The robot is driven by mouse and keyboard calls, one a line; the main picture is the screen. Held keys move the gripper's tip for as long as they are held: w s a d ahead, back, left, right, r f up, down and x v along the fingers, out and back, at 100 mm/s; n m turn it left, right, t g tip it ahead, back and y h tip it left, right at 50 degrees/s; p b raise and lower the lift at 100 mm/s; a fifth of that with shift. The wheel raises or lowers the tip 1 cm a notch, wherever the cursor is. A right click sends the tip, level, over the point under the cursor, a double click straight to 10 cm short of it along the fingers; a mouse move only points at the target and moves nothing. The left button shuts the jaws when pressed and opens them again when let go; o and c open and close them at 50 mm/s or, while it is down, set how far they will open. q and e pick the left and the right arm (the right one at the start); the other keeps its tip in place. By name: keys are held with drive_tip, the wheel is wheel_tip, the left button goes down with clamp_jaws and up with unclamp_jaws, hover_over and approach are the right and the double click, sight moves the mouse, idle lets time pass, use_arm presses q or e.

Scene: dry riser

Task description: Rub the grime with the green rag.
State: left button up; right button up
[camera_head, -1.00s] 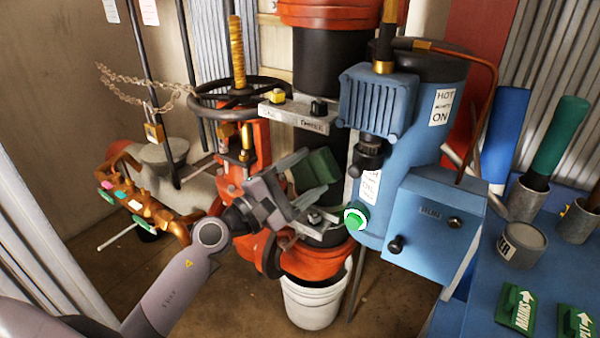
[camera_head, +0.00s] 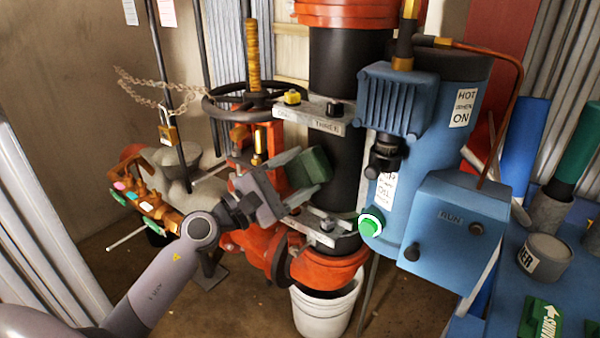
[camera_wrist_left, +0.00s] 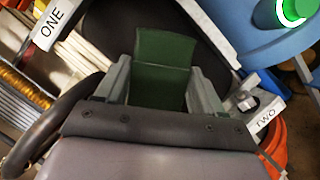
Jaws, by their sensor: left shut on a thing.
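My left gripper (camera_head: 292,172) is shut on the green rag (camera_head: 316,165), a dark green block-like pad. The rag is in front of the left side of the black vertical pipe (camera_head: 345,180), between two grey brackets. I cannot tell whether it touches the pipe. In the left wrist view the rag (camera_wrist_left: 165,62) sticks out between the two fingers of my left gripper (camera_wrist_left: 163,90), with the dark pipe surface behind it. I cannot make out the grime in either view; part of the pipe is hidden by the rag and gripper. My right gripper is not in view.
A grey bracket marked THREE (camera_head: 305,111) is above the rag. A blue unit (camera_head: 440,130) with a green button (camera_head: 371,223) stands right of the pipe. A black handwheel (camera_head: 225,105) and red valve (camera_head: 262,240) are at left. A white bucket (camera_head: 325,310) is below.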

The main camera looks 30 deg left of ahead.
use_arm(q)
drive_tip(key=shift+s+a, duration=0.2)
drive_tip(key=shift+s, duration=1.1)
drive_tip(key=shift+s+a, duration=0.15)
drive_tip(key=shift+s, duration=1.1)
drive_tip(key=shift+s, duration=0.1)
drive_tip(key=shift+s+a+b, duration=0.2)
drive_tip(key=shift+s+b, duration=0.3)
drive_tip(key=shift+s, duration=0.9)
